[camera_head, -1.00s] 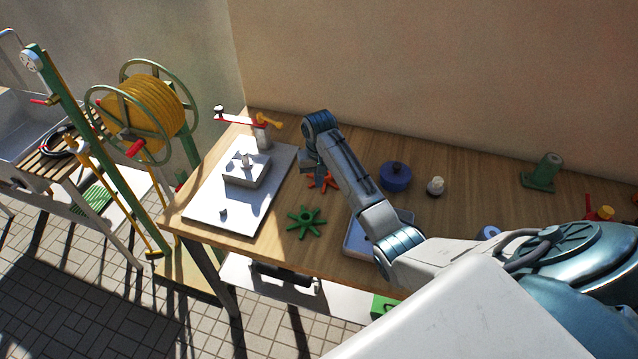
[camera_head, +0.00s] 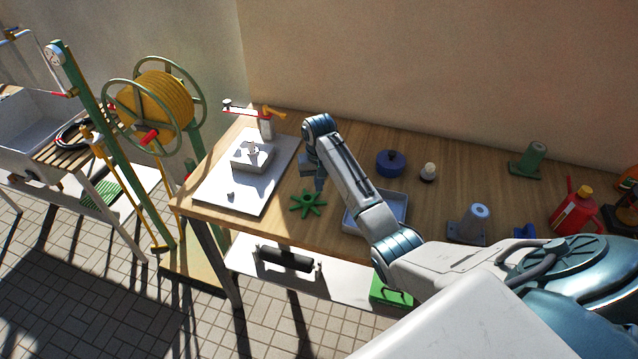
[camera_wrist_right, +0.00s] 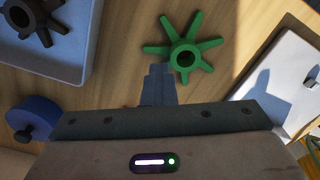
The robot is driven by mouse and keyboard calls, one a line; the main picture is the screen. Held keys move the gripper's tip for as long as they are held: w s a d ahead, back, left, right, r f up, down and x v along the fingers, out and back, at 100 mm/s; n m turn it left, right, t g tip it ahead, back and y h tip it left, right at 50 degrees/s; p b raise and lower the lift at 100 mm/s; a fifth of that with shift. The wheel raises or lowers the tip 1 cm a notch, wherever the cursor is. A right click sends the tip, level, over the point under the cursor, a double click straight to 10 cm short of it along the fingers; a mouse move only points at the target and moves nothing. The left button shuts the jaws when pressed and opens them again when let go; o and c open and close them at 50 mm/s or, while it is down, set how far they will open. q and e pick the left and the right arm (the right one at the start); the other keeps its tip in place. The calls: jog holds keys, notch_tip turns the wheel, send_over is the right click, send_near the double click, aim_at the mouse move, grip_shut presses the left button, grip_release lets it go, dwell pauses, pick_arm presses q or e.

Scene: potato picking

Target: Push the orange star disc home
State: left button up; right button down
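The orange star disc does not show now in either view; my right gripper and forearm cover the patch of table behind the green star where it lay. My right gripper (camera_head: 319,185) points down over the table, just behind the green star disc (camera_head: 308,204). In the right wrist view its fingers (camera_wrist_right: 160,84) look closed together, with nothing seen between them, beside the green star (camera_wrist_right: 185,55). A white block with an upright post (camera_head: 252,156) stands on the white board (camera_head: 228,190) at left. My left gripper is out of view.
A tray (camera_head: 352,222) sits partly behind my forearm; a dark star (camera_wrist_right: 38,18) lies in it. A blue knobbed disc (camera_head: 390,163) and white knob (camera_head: 428,172) stand behind. A red-handled clamp (camera_head: 265,125) stands at the board's back. Green stand (camera_head: 528,160) and red can (camera_head: 574,212) are right.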

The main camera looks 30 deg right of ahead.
jog(key=c, duration=1.9)
grip_release()
jog(key=shift+w+f, duration=0.1)
jog(key=shift+c, duration=0.2)
jog(key=o, duration=1.5)
jog(key=shift+c, duration=0.2)
jog(key=shift+o, duration=0.2)
